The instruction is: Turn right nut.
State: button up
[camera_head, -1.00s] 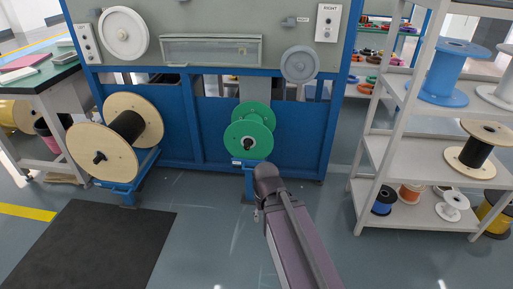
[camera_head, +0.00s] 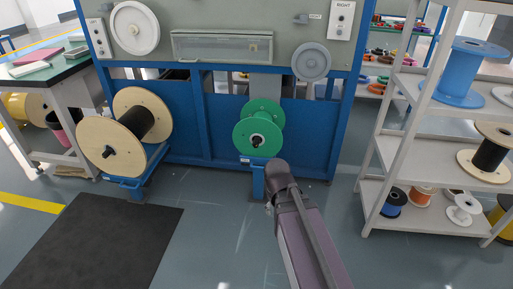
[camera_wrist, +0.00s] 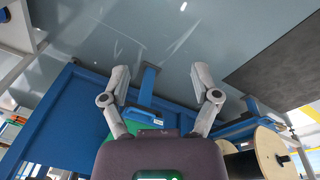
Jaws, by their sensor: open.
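The right nut (camera_head: 257,140) is a small dark piece at the centre of the green spool (camera_head: 265,110), which sits low on the blue machine. In the head view my arm reaches up toward the spool from below and ends just below and right of the nut; my fingers are hidden there. In the wrist view my gripper (camera_wrist: 161,80) is open and empty, its two grey fingers spread wide. A blue bracket (camera_wrist: 146,112) shows between them. Part of the green spool (camera_wrist: 108,132) shows behind the gripper's body; the nut is hidden there.
A large wooden spool (camera_head: 102,148) stands on a blue holder at the left. A white shelf (camera_head: 376,195) with several spools stands close at the right. A black mat (camera_head: 95,240) lies at the lower left. The floor in front of the machine is clear.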

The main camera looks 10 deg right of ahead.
jog(key=w+d+f+n+t+h+b, duration=0.1)
jog(key=w+f+n+t+h+b, duration=0.15)
jog(key=w+n, duration=0.5)
jog(key=n+t+h+b, duration=0.1)
jog(key=n+t+b, duration=0.7)
jog(key=n, duration=1.5)
send_near(255, 145)
jog(key=shift+s+a+r+t+p, duration=0.1)
jog(key=shift+s+a+t+p, duration=0.15)
jog(key=shift+s, duration=0.6)
jog(key=shift+s+a+r+t+p, duration=0.1)
jog(key=shift+s+a+t, duration=0.2)
jog(key=shift+s, duration=0.55)
jog(key=shift+w+f, duration=0.1)
jog(key=b+x, duration=0.5)
jog(key=x, duration=0.8)
jog(key=shift+w+d, duration=0.2)
jog(key=shift+d, duration=0.1)
jog(key=shift+c, duration=0.2)
